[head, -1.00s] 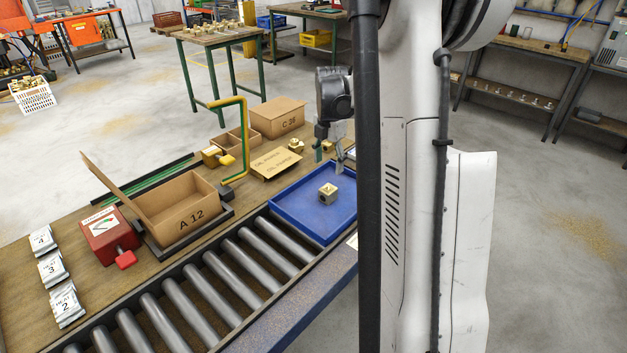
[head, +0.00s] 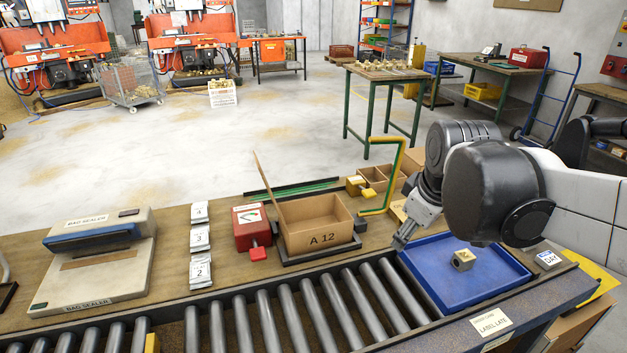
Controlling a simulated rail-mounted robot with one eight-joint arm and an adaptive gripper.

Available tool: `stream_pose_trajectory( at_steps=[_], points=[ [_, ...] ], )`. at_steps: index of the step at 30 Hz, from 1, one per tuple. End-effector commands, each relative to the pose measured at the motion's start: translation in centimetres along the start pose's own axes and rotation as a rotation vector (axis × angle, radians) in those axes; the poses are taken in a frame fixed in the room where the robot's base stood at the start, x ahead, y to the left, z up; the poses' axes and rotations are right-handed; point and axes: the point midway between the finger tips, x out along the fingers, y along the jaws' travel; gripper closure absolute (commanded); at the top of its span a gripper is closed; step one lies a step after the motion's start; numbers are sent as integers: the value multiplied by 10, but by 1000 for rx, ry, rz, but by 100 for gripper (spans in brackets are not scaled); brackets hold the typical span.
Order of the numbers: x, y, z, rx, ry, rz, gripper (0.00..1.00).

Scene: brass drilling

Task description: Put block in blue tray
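A small brass and grey block (head: 463,260) sits inside the blue tray (head: 445,288), on its floor, right of the middle, in the head view. The tray lies at the right end of the roller conveyor. My gripper (head: 401,243) hangs at the tray's left rear edge, to the left of the block and apart from it. It points down to the left. Its fingers show side-on, so I cannot tell how far they are open, and I see nothing held between them. My arm hides part of the area behind the tray.
An open A 12 carton (head: 322,240) stands behind the rollers (head: 330,310). A yellow bent handle (head: 397,170) rises beside my gripper. A red box (head: 250,233), white packets (head: 200,240) and a bag sealer (head: 95,262) stand further left. A DAY label block (head: 548,259) is right of the tray.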

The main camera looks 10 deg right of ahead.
Motion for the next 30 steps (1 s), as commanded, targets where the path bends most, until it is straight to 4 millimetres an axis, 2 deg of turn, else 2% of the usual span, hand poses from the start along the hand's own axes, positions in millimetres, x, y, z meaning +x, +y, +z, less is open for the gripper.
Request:
stream_pose_trajectory(
  at_steps=[1,6,12,18,30],
  points=[
    [-5,-16,2,50,22,6,46],
    [-18,-60,11,266,105,17,46],
    [-23,-98,22,476,186,2,46],
    [-24,-113,27,574,223,-13,46],
    [-24,-114,27,585,226,-14,46]
  ],
)
